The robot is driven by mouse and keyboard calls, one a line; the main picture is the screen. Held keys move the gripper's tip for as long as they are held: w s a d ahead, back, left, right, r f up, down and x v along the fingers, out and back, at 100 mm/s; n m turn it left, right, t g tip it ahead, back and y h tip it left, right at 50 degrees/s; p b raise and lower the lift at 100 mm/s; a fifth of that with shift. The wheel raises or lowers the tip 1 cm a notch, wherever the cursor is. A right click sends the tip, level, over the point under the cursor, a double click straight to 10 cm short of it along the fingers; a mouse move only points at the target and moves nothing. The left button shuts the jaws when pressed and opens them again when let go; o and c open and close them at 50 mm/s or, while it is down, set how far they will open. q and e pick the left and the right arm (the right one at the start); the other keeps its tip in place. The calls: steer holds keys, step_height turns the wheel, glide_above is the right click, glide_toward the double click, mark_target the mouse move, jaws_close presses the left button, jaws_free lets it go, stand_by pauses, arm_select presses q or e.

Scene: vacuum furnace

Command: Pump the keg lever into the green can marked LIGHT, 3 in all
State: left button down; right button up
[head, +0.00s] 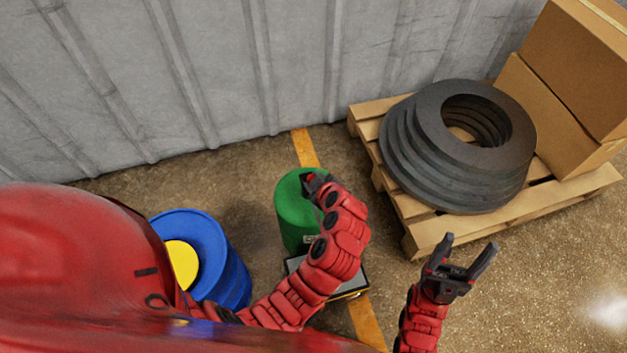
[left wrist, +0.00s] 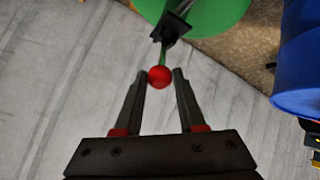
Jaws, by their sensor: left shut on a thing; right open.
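A green cylinder (head: 288,205) stands on the floor near the wall, with a small pale label (head: 310,239) whose text is too small to read. My left gripper (head: 313,184) is over its top right side. In the left wrist view my left gripper (left wrist: 162,78) is shut on a red ball knob (left wrist: 160,75) at the end of a lever. A thin rod runs from the knob to a black bracket (left wrist: 176,28) by the green cylinder's round top (left wrist: 215,15). My right gripper (head: 460,260) is open and empty, right of the cylinder.
A blue drum (head: 235,275) with a yellow round top (head: 181,264) stands at left, partly hidden by my body. A wooden pallet (head: 430,235) with stacked grey rings (head: 405,150) and cardboard boxes (head: 575,70) is at right.

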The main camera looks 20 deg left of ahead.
arm_select(q)
steer(key=shift+s+d+f, duration=0.1)
steer(key=shift+s+f, duration=0.15)
steer(key=shift+f, duration=0.2)
steer(key=c, duration=0.8)
jaws_free()
steer(key=o, duration=0.3)
steer(key=shift+r, duration=0.1)
steer(key=shift+w+r, duration=0.1)
steer(key=p+v, duration=0.4)
steer(key=v, duration=1.3)
steer(key=shift+d+r, duration=0.1)
steer(key=shift+d, duration=0.05)
